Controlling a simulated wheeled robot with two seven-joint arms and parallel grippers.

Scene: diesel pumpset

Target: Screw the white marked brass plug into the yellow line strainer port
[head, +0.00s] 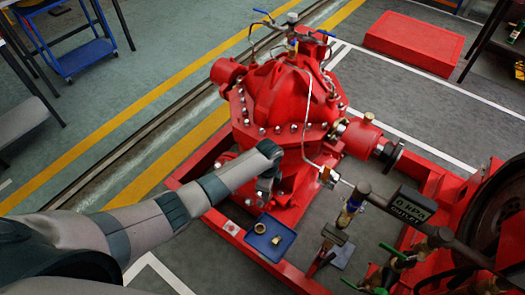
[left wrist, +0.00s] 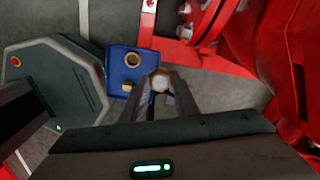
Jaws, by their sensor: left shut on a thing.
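My left gripper (head: 264,196) points down in front of the red pump, above and just behind the blue tray (head: 285,247). In the left wrist view my left gripper (left wrist: 161,93) is shut on a small round plug with a pale, whitish end face (left wrist: 161,81); its sides are mostly hidden by the fingers. The blue tray also shows there (left wrist: 115,76), with a brass ring-like part (left wrist: 132,59) and another small brass piece (left wrist: 127,87) on it. A brass fitting on the pipework (head: 347,212) stands right of the tray; I cannot tell whether it is the line strainer. My right gripper is out of view.
The red pump (head: 285,100) rises behind the gripper, on a red base frame (head: 205,215). A thin pale pipe (head: 306,140) runs down the pump's front.

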